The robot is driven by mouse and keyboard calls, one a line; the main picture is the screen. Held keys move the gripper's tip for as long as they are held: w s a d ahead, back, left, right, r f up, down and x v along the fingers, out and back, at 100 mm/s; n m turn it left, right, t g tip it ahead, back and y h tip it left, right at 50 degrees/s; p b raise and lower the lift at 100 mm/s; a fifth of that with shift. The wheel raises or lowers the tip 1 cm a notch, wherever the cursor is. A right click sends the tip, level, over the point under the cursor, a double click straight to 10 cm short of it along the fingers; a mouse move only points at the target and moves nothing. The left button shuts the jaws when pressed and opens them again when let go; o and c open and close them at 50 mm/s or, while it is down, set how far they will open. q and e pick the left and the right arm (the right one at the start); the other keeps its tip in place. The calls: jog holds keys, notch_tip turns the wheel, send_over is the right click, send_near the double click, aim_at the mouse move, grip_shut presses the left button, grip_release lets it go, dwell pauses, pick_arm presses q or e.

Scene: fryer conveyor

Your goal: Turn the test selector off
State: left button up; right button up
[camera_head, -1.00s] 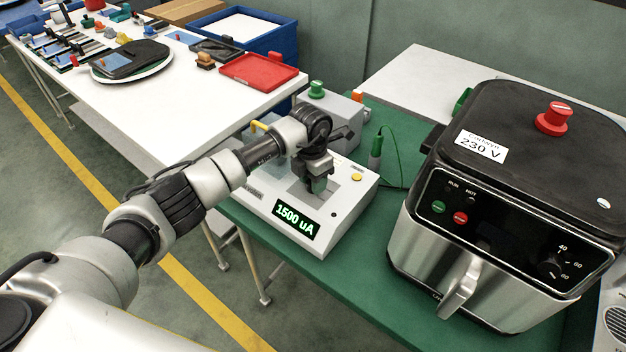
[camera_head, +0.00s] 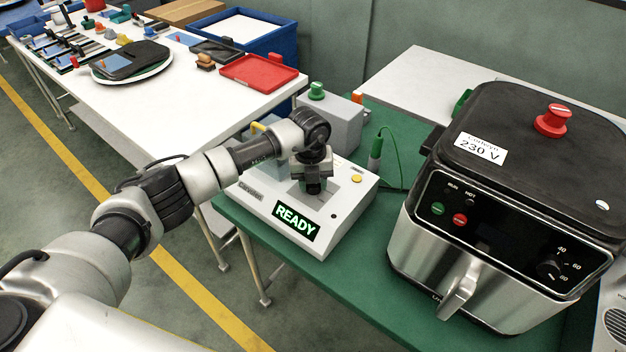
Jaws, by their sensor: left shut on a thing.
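The white tester box (camera_head: 329,232) stands on the green table, and its display (camera_head: 296,223) reads "READY". My left gripper (camera_head: 313,186) points down over the middle of the tester's sloped top. It is shut on the test selector, which is mostly hidden by the gripper. A yellow button (camera_head: 356,179) sits on the tester to the right of my gripper. My right gripper is not in view.
A fryer (camera_head: 490,210) with a red knob (camera_head: 553,120) on its lid stands close on the right. A grey box with a green button (camera_head: 316,91) stands behind the tester. A green probe (camera_head: 376,147) with a cable is beside it. A red tray (camera_head: 262,72) lies on the white table.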

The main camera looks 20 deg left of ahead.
pick_arm(q)
jog(key=n, duration=0.3)
jog(key=shift+r+n+p, duration=0.1)
jog(key=shift+n+p, duration=0.2)
jog(key=shift+p, duration=0.05)
jog(key=shift+n+p, duration=0.35)
jog(key=shift+n, duration=1.55)
jog(key=o, duration=0.9)
jog(key=r, duration=0.3)
jog(key=r+b, duration=0.1)
jog(key=r, duration=0.3)
jog(key=r+b, duration=0.1)
jog(key=r, duration=0.2)
jog(key=shift+s+a+r, duration=0.15)
jog(key=shift+s+r, duration=0.15)
jog(key=shift+r, duration=0.05)
